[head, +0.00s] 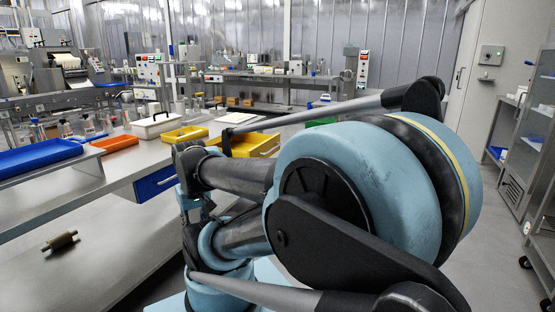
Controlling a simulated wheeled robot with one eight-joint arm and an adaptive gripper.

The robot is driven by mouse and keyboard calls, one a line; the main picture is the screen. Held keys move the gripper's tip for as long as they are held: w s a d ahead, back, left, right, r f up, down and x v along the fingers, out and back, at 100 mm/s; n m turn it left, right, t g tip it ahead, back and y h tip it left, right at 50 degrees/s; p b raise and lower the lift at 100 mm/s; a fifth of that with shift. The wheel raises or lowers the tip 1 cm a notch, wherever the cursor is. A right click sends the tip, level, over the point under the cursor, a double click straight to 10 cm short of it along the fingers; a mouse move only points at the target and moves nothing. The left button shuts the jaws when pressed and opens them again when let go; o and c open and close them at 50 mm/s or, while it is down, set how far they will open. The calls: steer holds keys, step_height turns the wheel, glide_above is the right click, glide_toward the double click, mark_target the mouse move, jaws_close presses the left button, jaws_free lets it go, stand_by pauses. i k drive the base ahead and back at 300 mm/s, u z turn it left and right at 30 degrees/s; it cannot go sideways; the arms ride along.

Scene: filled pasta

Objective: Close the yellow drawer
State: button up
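The yellow drawer (258,146) is pulled out from the counter, just left of the middle in the head view. Its inside and part of its front panel show. My large blue and black arm fills the middle and right of the view and covers the area below and right of the drawer. A thin grey rod of my arm crosses in front of the drawer, with a dark end near its left side. I cannot tell whether any part of my arm touches the drawer. No gripper fingers can be made out.
A blue drawer (156,182) sits in the counter further left. A yellow tray (184,134), a white tray (157,125), an orange tray (115,143) and a blue tray (38,157) lie on top. A roller (61,240) lies on the lower surface. A metal rack (541,165) stands right.

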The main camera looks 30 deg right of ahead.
mark_target(251, 145)
steer(key=k, duration=0.2)
steer(key=z, duration=1)
steer(key=i, duration=1.65)
steer(key=u, duration=1.05)
steer(key=k, duration=0.85)
